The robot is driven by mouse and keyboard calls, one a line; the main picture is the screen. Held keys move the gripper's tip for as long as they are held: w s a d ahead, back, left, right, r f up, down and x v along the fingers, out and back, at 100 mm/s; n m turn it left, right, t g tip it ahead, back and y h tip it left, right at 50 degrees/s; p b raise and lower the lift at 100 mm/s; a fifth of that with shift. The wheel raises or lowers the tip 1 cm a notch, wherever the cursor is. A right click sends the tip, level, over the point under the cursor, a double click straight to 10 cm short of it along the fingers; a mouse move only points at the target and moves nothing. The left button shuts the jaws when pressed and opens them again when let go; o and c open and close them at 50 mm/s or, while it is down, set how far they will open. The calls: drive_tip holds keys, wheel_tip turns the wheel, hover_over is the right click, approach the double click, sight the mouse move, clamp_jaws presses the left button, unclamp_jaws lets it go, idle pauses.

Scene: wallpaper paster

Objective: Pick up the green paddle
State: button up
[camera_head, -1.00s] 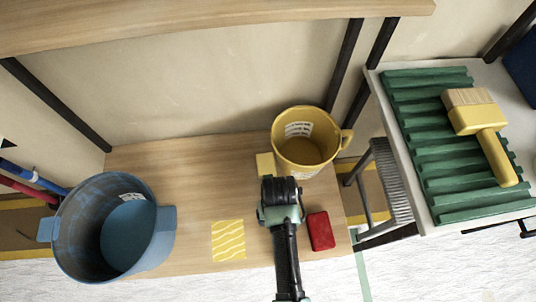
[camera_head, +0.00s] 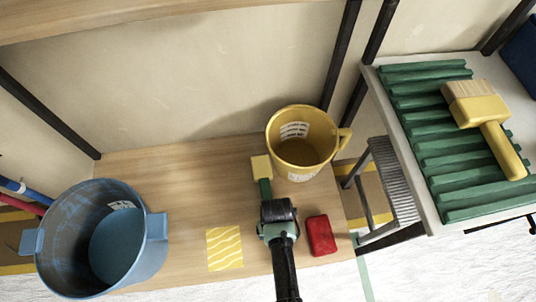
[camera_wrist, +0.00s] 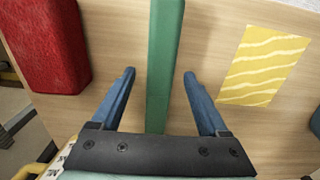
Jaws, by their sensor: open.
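The green paddle lies on the wooden surface, its green bar (camera_head: 265,188) showing between my gripper and a yellow block-like end (camera_head: 261,167) near the yellow mug. In the wrist view the green bar (camera_wrist: 165,60) runs from the top edge down to the gripper's palm. My gripper (camera_wrist: 159,74) is open, with one blue finger on each side of the bar and a gap on both sides. I cannot tell the height of the fingertips. In the head view my gripper (camera_head: 278,210) covers part of the paddle.
A red block (camera_head: 321,235) and a yellow wavy-striped sheet (camera_head: 225,248) lie on either side. The yellow mug (camera_head: 304,143) stands behind, and a blue bucket (camera_head: 100,240) at left. A yellow brush (camera_head: 490,125) rests on a green ridged board (camera_head: 430,120) at right.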

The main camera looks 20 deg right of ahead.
clamp_jaws()
drive_tip(key=shift+r, duration=0.1)
idle(0.3)
drive_tip(key=shift+s+a+r+p, duration=0.2)
drive_tip(key=shift+s+r+p, duration=0.15)
drive_tip(key=shift+r+p, duration=0.1)
wheel_tip(320, 180, up, 6)
drive_tip(key=shift+p, duration=1.2)
drive_tip(key=s+a+p, duration=0.1)
drive_tip(key=s+a, duration=0.4)
drive_tip(key=s, duration=0.3)
drive_tip(key=s+a+p, duration=0.1)
drive_tip(key=s+a, duration=0.4)
drive_tip(key=s, duration=0.3)
drive_tip(key=shift+a, duration=0.25)
drive_tip(key=c, duration=0.6)
unclamp_jaws()
drive_tip(key=shift+c, duration=0.2)
clamp_jaws()
